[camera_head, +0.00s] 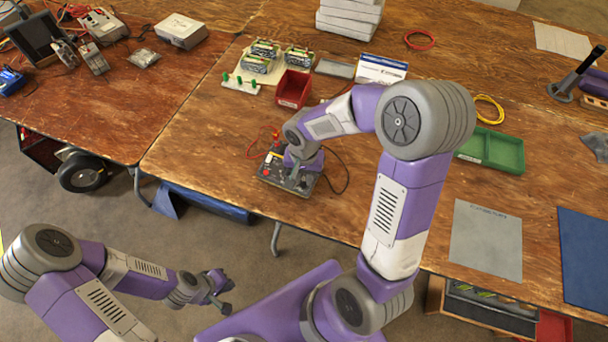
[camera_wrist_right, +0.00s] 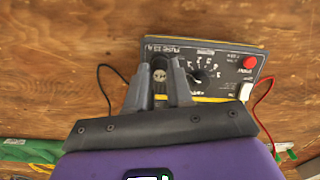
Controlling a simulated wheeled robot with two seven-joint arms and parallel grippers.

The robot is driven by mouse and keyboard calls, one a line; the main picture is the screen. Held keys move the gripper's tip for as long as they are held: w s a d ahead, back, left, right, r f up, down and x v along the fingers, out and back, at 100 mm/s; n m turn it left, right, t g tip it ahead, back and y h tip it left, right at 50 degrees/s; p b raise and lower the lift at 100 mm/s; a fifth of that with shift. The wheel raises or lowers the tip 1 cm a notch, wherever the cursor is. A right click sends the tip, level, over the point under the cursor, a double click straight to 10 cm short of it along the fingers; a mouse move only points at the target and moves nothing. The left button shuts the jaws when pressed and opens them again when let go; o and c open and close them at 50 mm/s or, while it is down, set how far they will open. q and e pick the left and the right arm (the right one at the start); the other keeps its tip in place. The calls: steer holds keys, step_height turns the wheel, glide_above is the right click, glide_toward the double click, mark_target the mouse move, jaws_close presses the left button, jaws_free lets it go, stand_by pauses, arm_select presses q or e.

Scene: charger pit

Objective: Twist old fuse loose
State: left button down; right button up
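The charger (camera_head: 287,174) is a dark box near the front edge of the wooden table. Its panel (camera_wrist_right: 210,60) shows in the right wrist view, with a "Fuse 15 A" label, a dial and a red button. The old fuse (camera_wrist_right: 159,74) is a small round cap on the panel's left part. My right gripper (camera_wrist_right: 159,82) has its fingers on either side of the fuse, with the cap filling the narrow gap. In the head view my right gripper (camera_head: 303,166) is over the charger and hides part of it. My left gripper (camera_head: 223,291) is open and empty, off the table.
Black and red cables run from the charger. A red bin (camera_head: 292,89), green-topped parts (camera_head: 262,56) and a small rack (camera_head: 240,85) stand behind it. A green tray (camera_head: 492,150) and grey mat (camera_head: 486,240) lie to the right. Bare tabletop lies left of the charger.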

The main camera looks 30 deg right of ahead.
steer(key=shift+c, duration=0.7)
steer(key=shift+n+p, duration=0.3)
steer(key=shift+n, duration=0.9)
steer(key=shift+n+p, duration=0.35)
steer(key=shift+n, duration=0.75)
steer(key=shift+n+p, duration=0.35)
steer(key=shift+n, duration=0.75)
